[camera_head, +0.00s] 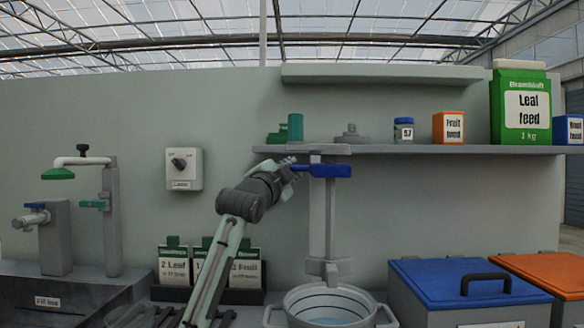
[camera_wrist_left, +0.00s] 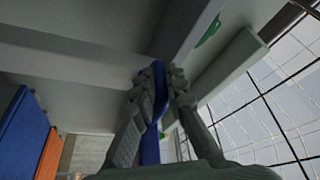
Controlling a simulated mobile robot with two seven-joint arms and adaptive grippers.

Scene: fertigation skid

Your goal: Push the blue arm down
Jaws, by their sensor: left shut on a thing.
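The blue arm (camera_head: 330,170) sticks out near level from a grey upright post (camera_head: 322,215), just under the shelf. My left gripper (camera_head: 294,169) reaches up from below and meets it at its left end. In the left wrist view, the blue arm (camera_wrist_left: 150,148) lies between the two fingers of my left gripper (camera_wrist_left: 158,82), which are shut on it. A grey pot (camera_head: 330,305) with pale blue liquid stands below the post. My right gripper is not in view.
The shelf (camera_head: 440,149) above holds a green bottle, a jar and boxes. A blue-lidded bin (camera_head: 440,280) and an orange-lidded bin (camera_head: 545,270) stand right. Feed packs (camera_head: 173,268) stand behind my arm. A tap stand (camera_head: 110,220) is at left.

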